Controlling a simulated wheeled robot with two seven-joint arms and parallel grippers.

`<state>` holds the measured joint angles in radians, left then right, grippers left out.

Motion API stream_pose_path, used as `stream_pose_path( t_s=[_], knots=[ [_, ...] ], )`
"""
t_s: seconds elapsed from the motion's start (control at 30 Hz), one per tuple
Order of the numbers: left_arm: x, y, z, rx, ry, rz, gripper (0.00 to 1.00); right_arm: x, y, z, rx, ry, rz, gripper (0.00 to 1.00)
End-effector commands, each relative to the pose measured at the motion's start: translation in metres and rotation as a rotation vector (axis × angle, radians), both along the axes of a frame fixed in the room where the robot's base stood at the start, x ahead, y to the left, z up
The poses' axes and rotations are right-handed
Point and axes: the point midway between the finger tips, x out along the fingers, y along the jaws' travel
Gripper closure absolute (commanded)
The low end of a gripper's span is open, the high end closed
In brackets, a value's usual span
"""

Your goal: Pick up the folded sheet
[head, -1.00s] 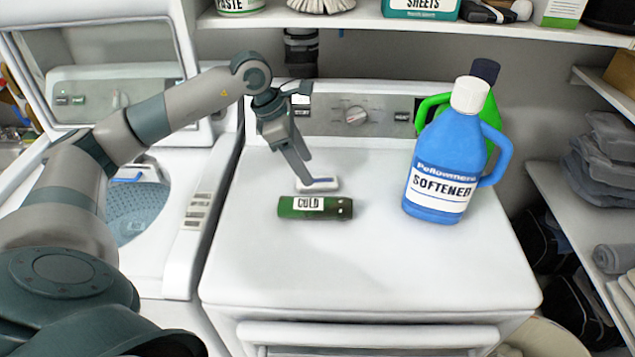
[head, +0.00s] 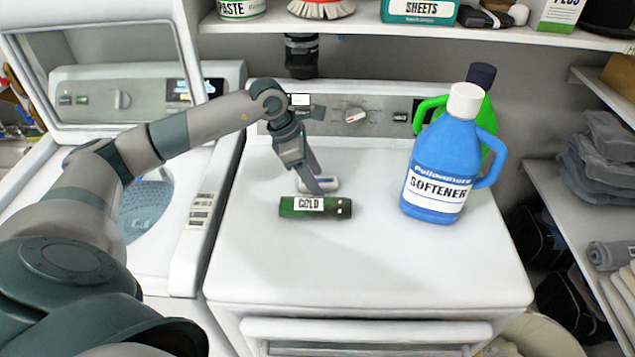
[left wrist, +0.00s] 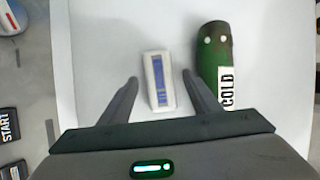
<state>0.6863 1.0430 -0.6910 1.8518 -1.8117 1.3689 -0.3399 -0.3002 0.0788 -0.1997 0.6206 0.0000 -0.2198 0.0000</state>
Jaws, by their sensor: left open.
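A small white block-like item with a blue strip (left wrist: 160,82) lies on the white machine top, behind the green cylinder marked COLD; it also shows partly in the head view (head: 331,185). My left gripper (left wrist: 160,78) is open, with one fingertip on each side of this item and gaps to both. In the head view the left gripper (head: 317,188) points down and its fingers partly hide the item. I cannot tell whether this item is the folded sheet. Grey folded cloths (head: 600,165) lie on the right shelf. My right gripper is not in view.
The green COLD cylinder (head: 315,207) lies close beside the left gripper. A blue softener jug (head: 440,165) stands to the right, with a green jug (head: 486,115) behind it. The machine top's front (head: 370,265) is clear. A shelf (head: 400,32) runs above the back.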

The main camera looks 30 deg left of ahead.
Motion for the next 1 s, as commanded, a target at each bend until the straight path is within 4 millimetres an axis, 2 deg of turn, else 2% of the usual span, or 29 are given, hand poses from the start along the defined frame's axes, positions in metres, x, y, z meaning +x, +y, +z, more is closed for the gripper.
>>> stream_pose_path(
  t_s=[0.97,1.0],
  knots=[
    [0.0001,0.0,-0.0035,-0.001,-0.001,0.0,0.43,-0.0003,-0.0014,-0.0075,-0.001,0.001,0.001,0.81],
    [0.0001,0.0,-0.0027,-0.001,-0.001,0.0,0.53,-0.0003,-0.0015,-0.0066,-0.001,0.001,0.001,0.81]
  ],
)
